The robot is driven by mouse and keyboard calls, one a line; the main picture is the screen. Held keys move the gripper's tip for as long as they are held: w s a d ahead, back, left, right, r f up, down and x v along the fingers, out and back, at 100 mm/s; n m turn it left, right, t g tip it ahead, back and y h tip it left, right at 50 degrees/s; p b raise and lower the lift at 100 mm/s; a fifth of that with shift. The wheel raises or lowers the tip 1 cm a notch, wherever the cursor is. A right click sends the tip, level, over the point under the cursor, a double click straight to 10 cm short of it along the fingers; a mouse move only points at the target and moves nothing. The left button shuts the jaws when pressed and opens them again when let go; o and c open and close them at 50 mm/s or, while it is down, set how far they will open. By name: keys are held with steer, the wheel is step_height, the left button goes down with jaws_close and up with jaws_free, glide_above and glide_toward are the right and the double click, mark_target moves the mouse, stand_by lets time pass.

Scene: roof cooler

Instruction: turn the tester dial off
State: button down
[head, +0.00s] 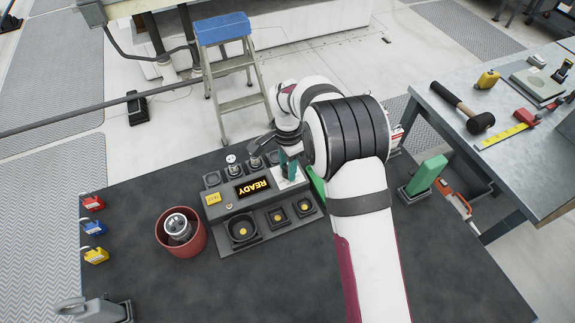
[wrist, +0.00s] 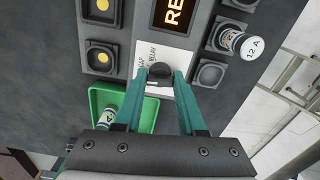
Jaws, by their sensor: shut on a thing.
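The tester (head: 228,213) is a dark grey box on the dark bench top, with sockets and a lit orange READY display (head: 252,188). Its dial (wrist: 160,71) is a black knob on a white label plate (wrist: 178,53) in the wrist view. RELAY is readable on the plate; the other lettering is partly hidden. My gripper (wrist: 161,77) has its two teal fingers on either side of the knob and is shut on it. In the head view my gripper (head: 288,166) is over the tester's right end, and its arm hides part of that area. The dial's exact setting is unclear.
A green tray (wrist: 152,110) with a small cylinder lies beside the tester. A cylinder marked 12 A (wrist: 238,42) sits in a tester socket. A red bowl (head: 168,244) holding a metal canister stands left of the tester. The front of the bench is mostly clear.

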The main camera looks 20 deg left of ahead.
steer(key=n, duration=0.5)
steer(key=shift+n, duration=2.5)
steer(key=c, duration=0.5)
jaws_free()
steer(key=shift+r, duration=0.1)
step_height(320, 180, up, 16)
steer(key=shift+f, duration=0.2)
